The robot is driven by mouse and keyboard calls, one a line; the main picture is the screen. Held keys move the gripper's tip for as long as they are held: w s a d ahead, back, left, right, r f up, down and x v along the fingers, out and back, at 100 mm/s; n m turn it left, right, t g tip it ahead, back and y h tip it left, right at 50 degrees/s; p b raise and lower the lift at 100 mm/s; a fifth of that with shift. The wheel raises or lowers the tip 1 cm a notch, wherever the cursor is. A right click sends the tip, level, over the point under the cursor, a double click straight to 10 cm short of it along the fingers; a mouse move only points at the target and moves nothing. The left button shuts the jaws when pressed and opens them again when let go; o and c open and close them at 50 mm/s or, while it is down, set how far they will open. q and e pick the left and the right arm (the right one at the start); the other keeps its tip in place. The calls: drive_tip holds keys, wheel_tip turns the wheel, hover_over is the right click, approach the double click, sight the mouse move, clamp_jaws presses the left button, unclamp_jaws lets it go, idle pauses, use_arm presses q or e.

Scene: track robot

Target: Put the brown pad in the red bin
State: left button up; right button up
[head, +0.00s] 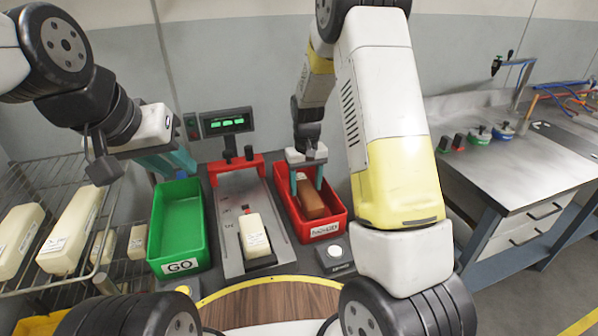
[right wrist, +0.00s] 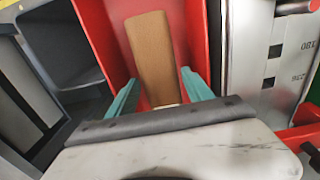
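The brown pad (head: 311,203) is inside the red bin (head: 333,210) in the head view, lying lengthwise. In the right wrist view the brown pad (right wrist: 151,55) lies between the red bin's walls (right wrist: 103,40). My right gripper (head: 306,181) is over the red bin, its teal fingers (right wrist: 157,85) apart on either side of the pad's near end, with gaps visible. My left gripper (head: 180,162) is near the back of the green bin; its fingertips are partly hidden and its opening is unclear.
A green bin (head: 161,231) labelled GO stands left. Between the bins, a cream block (head: 254,236) sits on a grey track (head: 230,215) below a red frame and display. A wire rack with cream blocks is at far left. A metal workbench (head: 520,170) stands right.

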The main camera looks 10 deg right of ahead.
drive_tip(key=shift+o, duration=1.1)
drive_tip(key=shift+r, duration=3.9)
drive_tip(key=shift+r, duration=0.1)
